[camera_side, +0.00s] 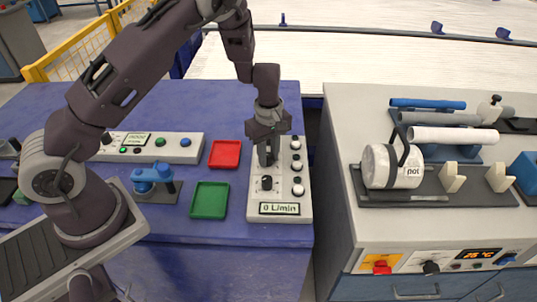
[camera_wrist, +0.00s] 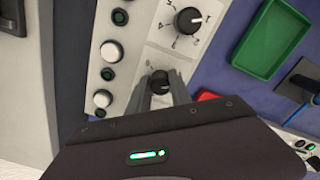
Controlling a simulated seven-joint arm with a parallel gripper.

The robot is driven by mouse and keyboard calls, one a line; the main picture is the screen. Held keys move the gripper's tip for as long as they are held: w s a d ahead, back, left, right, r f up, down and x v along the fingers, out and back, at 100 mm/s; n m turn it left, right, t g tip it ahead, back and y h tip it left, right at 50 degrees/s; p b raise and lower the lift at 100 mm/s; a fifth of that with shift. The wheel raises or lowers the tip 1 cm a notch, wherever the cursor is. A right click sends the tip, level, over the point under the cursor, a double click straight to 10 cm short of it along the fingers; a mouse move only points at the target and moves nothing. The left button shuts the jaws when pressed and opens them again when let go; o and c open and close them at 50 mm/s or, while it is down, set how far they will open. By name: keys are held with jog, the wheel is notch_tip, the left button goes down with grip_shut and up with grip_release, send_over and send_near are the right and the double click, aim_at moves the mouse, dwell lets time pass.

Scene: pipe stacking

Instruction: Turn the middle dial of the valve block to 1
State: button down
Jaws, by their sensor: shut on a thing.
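The valve block (camera_side: 290,208) is a white panel with black dials and a column of buttons on the blue bench; its display reads "0 L/min". My gripper (camera_side: 268,160) points down over it. In the wrist view, my gripper's two fingers (camera_wrist: 161,90) are closed on either side of a black dial (camera_wrist: 159,78), which looks like the middle dial. Its numbers and pointer are mostly hidden by the fingers. The near dial (camera_side: 267,183) stands free and also shows with its number marks in the wrist view (camera_wrist: 188,20). Any far dial is hidden behind my gripper.
White buttons (camera_side: 297,190) and dark green ones run along the block's right side, close to my gripper. A red tray (camera_side: 225,154) and a green tray (camera_side: 209,200) lie to the left.

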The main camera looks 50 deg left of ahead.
aim_at(268, 155)
jog(key=c, duration=1.2)
grip_release()
jog(key=shift+o, duration=0.2)
notch_tip(268, 155, up, 7)
jog(key=shift+r, duration=0.1)
jog(key=s+d+r+m+t+h, duration=0.1)
jog(key=s+d+r+m, duration=0.15)
jog(key=s+r, duration=0.45)
jog(key=s+d+r+m+t+h, duration=0.1)
jog(key=s+d+r+m, duration=0.2)
jog(key=r, duration=0.7)
jog(key=s+a+r+m+t+y, duration=0.1)
jog(key=s+r+m, duration=0.1)
jog(key=s+m, duration=0.3)
jog(key=s+a+r+m+t+y, duration=0.1)
jog(key=s+m, duration=0.4)
jog(key=s, duration=0.7)
notch_tip(268, 155, up, 2)
jog(key=shift+s+r+t, duration=0.1)
jog(key=shift+s+t, duration=0.15)
jog(key=shift+t, duration=0.55)
